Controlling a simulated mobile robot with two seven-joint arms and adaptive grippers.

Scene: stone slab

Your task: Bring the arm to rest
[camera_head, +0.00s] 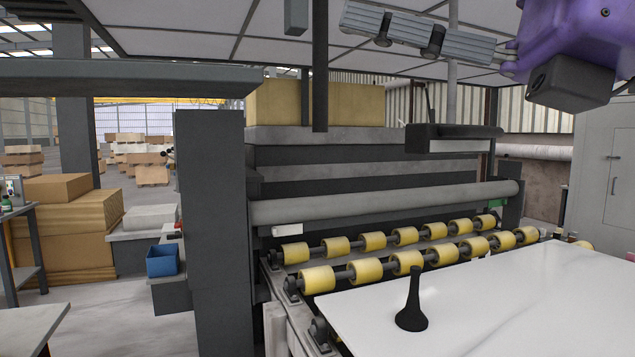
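Neither of my grippers shows in the head view, and no arm clearly shows either. A white stone slab (520,305) with faint grey veins lies flat at the lower right. A black object (412,305) with a round flared base and a narrow neck stands upright on the slab near its left edge. Nothing touches it from above.
A roller conveyor with yellow rollers (407,262) runs behind the slab, before a grey machine (218,230). A purple unit with a dark box (570,82) hangs at upper right. A blue bin (162,260) and stacked boxes (66,225) are at left. Floor shows between them.

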